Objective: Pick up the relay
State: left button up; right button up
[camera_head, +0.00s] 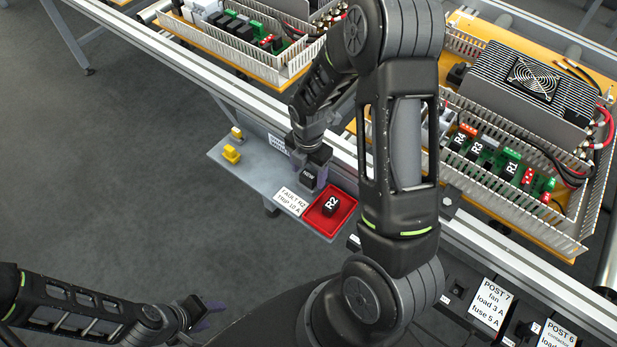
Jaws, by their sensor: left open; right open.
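A black relay marked NEW (308,175) stands on the grey side shelf. My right gripper (311,172) points down over it, open, with its fingers at the relay's sides; I cannot tell whether they touch it. A second black relay marked R2 (331,205) sits in a red tray (318,224) at the shelf's near right end. My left gripper (207,312) is open and empty, low at the lower left, away from the shelf. My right arm hides part of the rail and the board behind it.
A label reading FAULT R2 TRIP 10 A (291,201) lies beside the tray. Yellow pieces (231,154) stand at the shelf's left end. A right-hand panel (490,150) holds relays R4, R3 and R1 and a fan unit. POST cards (490,307) line the near rail. The left floor is clear.

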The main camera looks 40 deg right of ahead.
aim_at(308, 175)
jog(key=shift+f, duration=0.8)
grip_shut()
dwell(0.5)
jog(key=shift+r, duration=0.15)
notch_tip(308, 175, up, 10)
jog(key=shift+f, duration=0.1)
dwell(0.8)
